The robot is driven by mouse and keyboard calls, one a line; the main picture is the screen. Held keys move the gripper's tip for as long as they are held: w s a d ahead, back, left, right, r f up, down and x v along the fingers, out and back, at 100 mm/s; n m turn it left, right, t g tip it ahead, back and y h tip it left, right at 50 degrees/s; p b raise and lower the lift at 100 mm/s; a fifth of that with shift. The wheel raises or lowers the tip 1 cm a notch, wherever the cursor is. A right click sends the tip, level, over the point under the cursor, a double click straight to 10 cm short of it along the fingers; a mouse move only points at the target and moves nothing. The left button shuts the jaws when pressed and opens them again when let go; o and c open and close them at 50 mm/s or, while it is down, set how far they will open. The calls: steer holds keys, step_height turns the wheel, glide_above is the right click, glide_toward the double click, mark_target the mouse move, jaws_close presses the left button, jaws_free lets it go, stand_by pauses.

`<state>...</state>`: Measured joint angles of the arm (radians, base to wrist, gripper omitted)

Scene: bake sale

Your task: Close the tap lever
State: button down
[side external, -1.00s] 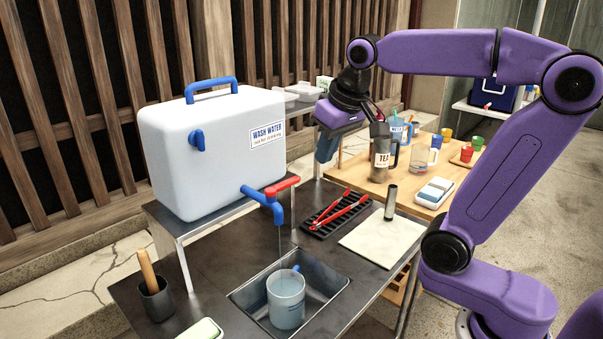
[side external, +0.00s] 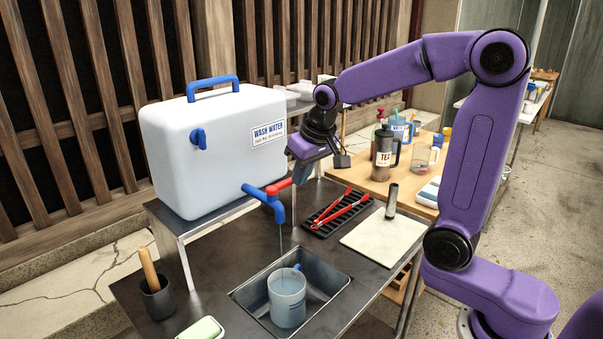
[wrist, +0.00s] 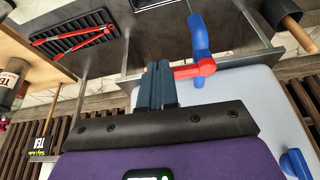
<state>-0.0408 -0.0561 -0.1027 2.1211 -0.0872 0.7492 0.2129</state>
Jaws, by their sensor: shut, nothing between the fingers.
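The blue tap (side external: 270,202) sticks out of the front of the white wash water tank (side external: 215,150). Its red lever (side external: 277,187) points sideways toward my gripper, and its end is partly hidden there. A thin water stream falls from the spout into the jug (side external: 287,300) in the sink. My gripper (side external: 301,178) is shut and empty, beside the lever's end. In the wrist view, the closed fingers (wrist: 158,68) are just left of the red lever (wrist: 196,68); I cannot tell whether they touch it.
Red tongs (side external: 340,210) lie on a black rack (side external: 325,226) right of the tap. A pale board (side external: 370,246) lies farther right. The tea flask (side external: 385,152) stands on the wooden table behind. A dark cup (side external: 157,300) with a wooden handle stands at front left.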

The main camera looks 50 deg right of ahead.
steer(key=shift+w, duration=0.1)
steer(key=shift+w+d, duration=0.15)
steer(key=shift+w, duration=0.45)
steer(key=shift+s, duration=0.1)
